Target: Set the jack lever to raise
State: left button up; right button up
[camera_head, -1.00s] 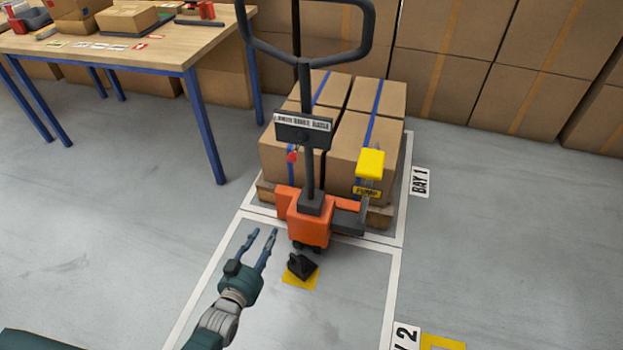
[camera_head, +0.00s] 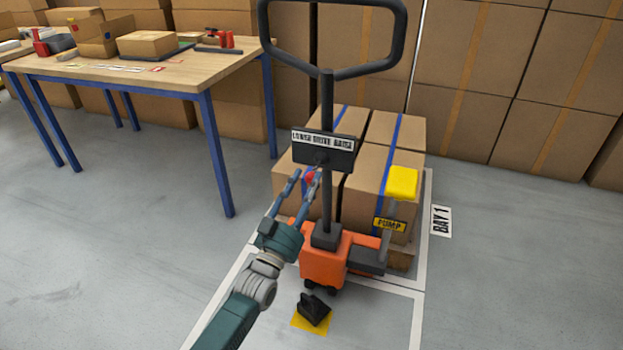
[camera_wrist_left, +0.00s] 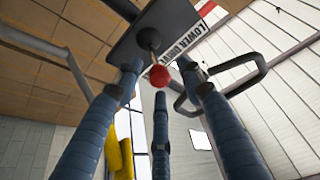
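The orange pallet jack (camera_head: 324,262) stands upright with a black handle loop (camera_head: 399,30). A dark plate (camera_head: 324,152) with a white strip of position labels sits on its handle post. The jack lever ends in a red knob (camera_head: 310,177) below the plate; the knob also shows in the left wrist view (camera_wrist_left: 159,76). My left gripper (camera_head: 300,178) is open, its blue fingers spread around the red knob; the wrist view shows no finger closed on it. The lever's exact setting is hard to read. My right gripper is in neither view.
A yellow pump pedal (camera_head: 401,182) stands right of the post. Strapped cartons (camera_head: 362,195) sit behind the jack. A black wedge (camera_head: 313,308) lies on a yellow floor patch in front. A workbench (camera_head: 160,78) is at left; the floor between is clear.

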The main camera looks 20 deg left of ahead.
aim_at(315, 170)
pick_arm(q)
jog(key=shift+x, duration=1.2)
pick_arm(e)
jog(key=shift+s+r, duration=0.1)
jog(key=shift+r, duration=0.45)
pick_arm(q)
grip_shut()
jog(key=shift+r, duration=0.1)
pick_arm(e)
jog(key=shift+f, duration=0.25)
pick_arm(q)
jog(key=shift+d, duration=0.25)
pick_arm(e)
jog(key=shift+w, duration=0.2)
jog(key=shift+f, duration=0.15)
